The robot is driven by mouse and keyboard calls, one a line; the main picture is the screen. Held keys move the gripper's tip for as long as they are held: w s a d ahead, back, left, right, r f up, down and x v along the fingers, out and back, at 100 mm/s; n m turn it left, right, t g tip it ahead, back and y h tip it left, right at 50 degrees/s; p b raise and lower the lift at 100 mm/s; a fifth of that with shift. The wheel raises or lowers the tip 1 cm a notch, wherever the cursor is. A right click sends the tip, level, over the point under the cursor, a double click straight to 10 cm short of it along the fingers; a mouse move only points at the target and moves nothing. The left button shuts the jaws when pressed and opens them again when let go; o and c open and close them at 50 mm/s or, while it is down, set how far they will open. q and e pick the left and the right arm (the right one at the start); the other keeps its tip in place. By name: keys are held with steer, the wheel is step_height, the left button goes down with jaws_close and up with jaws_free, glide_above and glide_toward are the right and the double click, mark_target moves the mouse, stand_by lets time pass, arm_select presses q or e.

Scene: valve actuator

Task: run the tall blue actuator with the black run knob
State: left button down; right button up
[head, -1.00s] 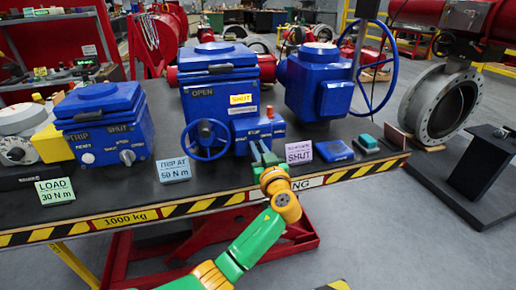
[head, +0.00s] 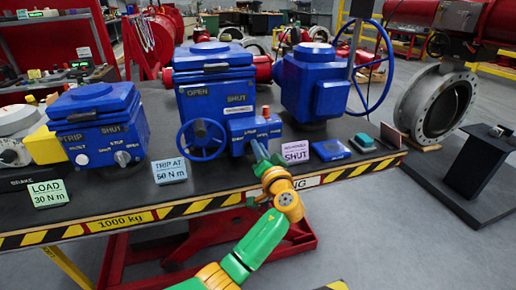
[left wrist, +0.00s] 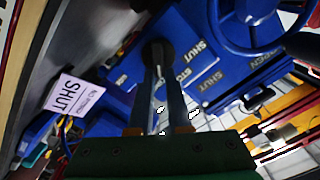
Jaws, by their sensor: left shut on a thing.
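The tall blue actuator (head: 218,78) stands at the middle of the bench, with OPEN and SHUT windows and a blue handwheel (head: 202,139) in front. A small blue control box (head: 243,130) sits at its lower right. The black run knob (left wrist: 157,52) shows in the left wrist view on a blue face with SHUT and STOP labels. My left gripper (head: 262,150) reaches it from the front, and the fingertips (left wrist: 160,78) are shut on the knob. In the head view the gripper hides the knob. My right gripper is not in view.
A shorter blue actuator (head: 98,125) stands to the left and another (head: 308,85) with a large handwheel to the right. Cards, including a pink SHUT card (head: 295,152), and a blue block (head: 331,150) lie along the bench's striped front edge (head: 120,222).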

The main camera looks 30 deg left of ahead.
arm_select(q)
steer(key=shift+m, duration=0.5)
steer(key=c, duration=0.9)
jaws_free()
steer(key=shift+f, duration=0.1)
steer(key=shift+o, duration=0.2)
steer(key=shift+d, duration=0.1)
steer(key=b+v, duration=0.1)
steer(key=v, duration=0.6)
